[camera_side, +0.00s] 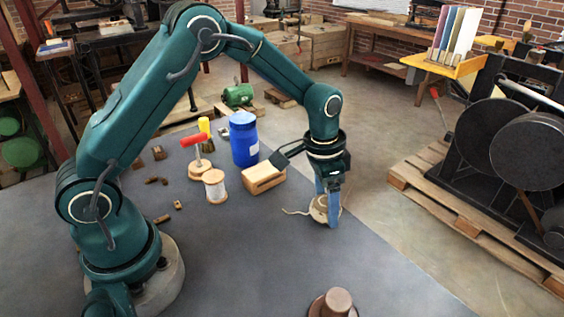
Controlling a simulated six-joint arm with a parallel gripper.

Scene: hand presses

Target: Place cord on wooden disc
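A ball of beige cord (317,211) is at the lower end of my gripper (328,206), and its loose end trails left over the grey surface. The blue fingers reach down at the cord, one in front of it and one partly behind. The front finger hides part of the cord, so I cannot tell whether they grip it or whether it touches the surface. A round wooden disc (201,172) lies at the left, with a red-handled tool (194,142) standing on or just behind it.
A white thread spool (215,187), a blue drum (244,139), a yellow-topped item (205,132) and a wooden block (263,178) stand near the disc. Small wooden bits lie left of the spool. A brown knob-like piece (335,302) is at the front. The middle surface is clear.

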